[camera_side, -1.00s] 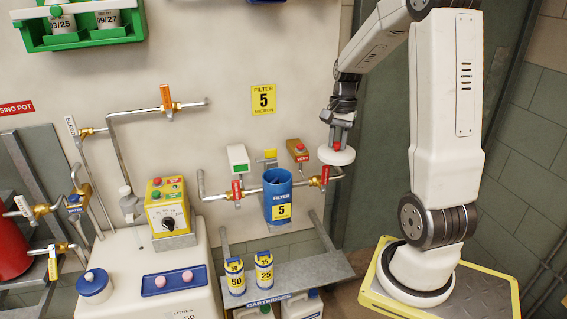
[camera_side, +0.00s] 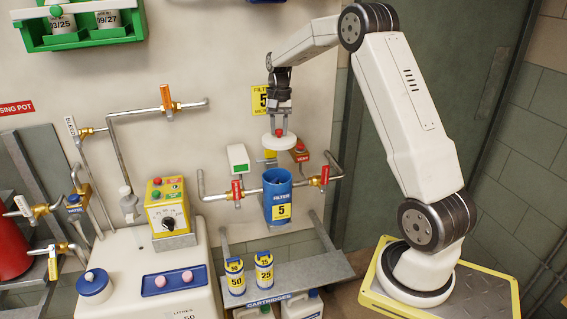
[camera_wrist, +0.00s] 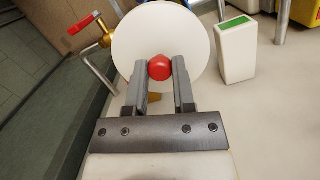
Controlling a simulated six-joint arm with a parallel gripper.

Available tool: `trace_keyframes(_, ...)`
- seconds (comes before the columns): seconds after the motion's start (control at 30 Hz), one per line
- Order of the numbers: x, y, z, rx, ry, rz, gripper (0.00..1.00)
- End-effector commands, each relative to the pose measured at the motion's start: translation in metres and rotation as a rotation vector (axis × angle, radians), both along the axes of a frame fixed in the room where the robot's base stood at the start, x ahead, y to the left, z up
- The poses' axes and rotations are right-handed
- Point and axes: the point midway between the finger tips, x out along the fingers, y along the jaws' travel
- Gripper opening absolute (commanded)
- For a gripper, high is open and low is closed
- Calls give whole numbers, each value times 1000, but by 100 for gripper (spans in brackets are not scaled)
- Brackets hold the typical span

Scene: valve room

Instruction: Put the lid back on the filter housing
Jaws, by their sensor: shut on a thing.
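The filter housing (camera_side: 281,211) is a blue cylinder with a yellow "FILTER 5" label, fixed in the pipe run on the wall. Its top is open. The lid (camera_side: 280,140) is a white disc with a red knob, and it also shows in the wrist view (camera_wrist: 140,50). My gripper (camera_side: 280,125) is shut on the red knob (camera_wrist: 160,68) and holds the lid above the housing, with a clear gap between them. The lid looks about level. The housing is hidden behind the lid in the wrist view.
Red-handled valves (camera_side: 237,190) and (camera_side: 324,177) flank the housing. Yellow-labelled cartridges (camera_side: 264,272) stand on the shelf (camera_side: 325,268) below.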

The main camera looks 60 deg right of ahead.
Motion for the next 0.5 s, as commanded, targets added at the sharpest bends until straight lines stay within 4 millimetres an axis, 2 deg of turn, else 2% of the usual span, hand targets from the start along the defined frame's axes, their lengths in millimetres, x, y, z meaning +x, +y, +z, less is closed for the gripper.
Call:
trace_keyframes(0.07,8,3,-2,0,1,20,0)
trace_keyframes(0.33,7,2,-38,1,2,18,0)
trace_keyframes(0.5,7,2,-50,1,1,18,0)
